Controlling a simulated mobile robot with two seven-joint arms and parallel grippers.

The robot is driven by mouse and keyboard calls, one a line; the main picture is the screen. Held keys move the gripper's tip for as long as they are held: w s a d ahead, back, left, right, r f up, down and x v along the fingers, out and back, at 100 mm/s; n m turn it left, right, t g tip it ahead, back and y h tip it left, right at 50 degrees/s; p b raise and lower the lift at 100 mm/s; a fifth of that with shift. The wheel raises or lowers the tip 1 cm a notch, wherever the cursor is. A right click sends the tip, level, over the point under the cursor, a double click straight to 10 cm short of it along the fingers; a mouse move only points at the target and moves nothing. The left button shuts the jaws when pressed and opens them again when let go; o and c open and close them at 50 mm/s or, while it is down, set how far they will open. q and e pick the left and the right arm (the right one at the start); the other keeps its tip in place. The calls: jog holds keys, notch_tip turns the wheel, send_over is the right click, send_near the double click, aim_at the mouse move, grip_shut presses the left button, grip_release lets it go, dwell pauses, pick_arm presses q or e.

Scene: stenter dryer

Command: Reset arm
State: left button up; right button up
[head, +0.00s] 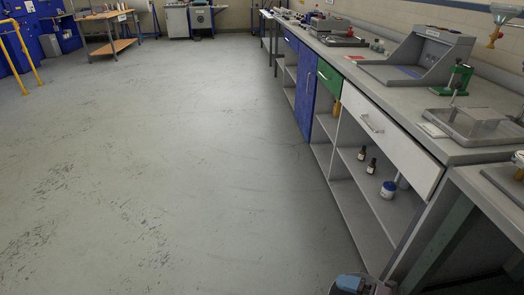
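Neither of my grippers can be made out in the head view. A rounded grey and light blue part is cut off at the bottom edge, right of the middle, beside the bench end. It may be part of my own arm, but no fingers show on it. What my grippers hold, if anything, is hidden.
A long grey workbench (420,108) runs along the right, with a white drawer (385,140) and a blue cabinet door (305,90). Bottles and a blue-white jar (388,190) stand on its lower shelf. A wooden table (108,42) and yellow rail (20,50) stand far left. The floor (160,170) is clear.

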jog(key=s+d+r+m+t+h+p, duration=0.5)
jog(key=r+m+t, duration=0.4)
jog(key=m, duration=0.5)
pick_arm(q)
jog(key=shift+n, duration=0.8)
jog(key=r+p, duration=0.1)
jog(key=s+r+p, duration=0.1)
jog(key=r, duration=0.1)
jog(key=r+p, duration=0.1)
jog(key=r, duration=0.1)
jog(key=shift+s+a+r+p, duration=0.1)
jog(key=shift+s+a+p, duration=0.25)
jog(key=shift+a+p, duration=0.05)
pick_arm(e)
jog(key=s+d+f+m+g+h, duration=0.1)
jog(key=s+f+m+g+h, duration=0.2)
jog(key=s+m, duration=0.8)
jog(key=s+g+h, duration=0.2)
jog(key=s+h, duration=0.2)
jog(key=shift+d+f+m+g, duration=0.15)
jog(key=shift+d+m+g, duration=0.15)
jog(key=shift+d, duration=0.05)
pick_arm(q)
jog(key=shift+w+r, duration=0.2)
jog(key=shift+w, duration=0.05)
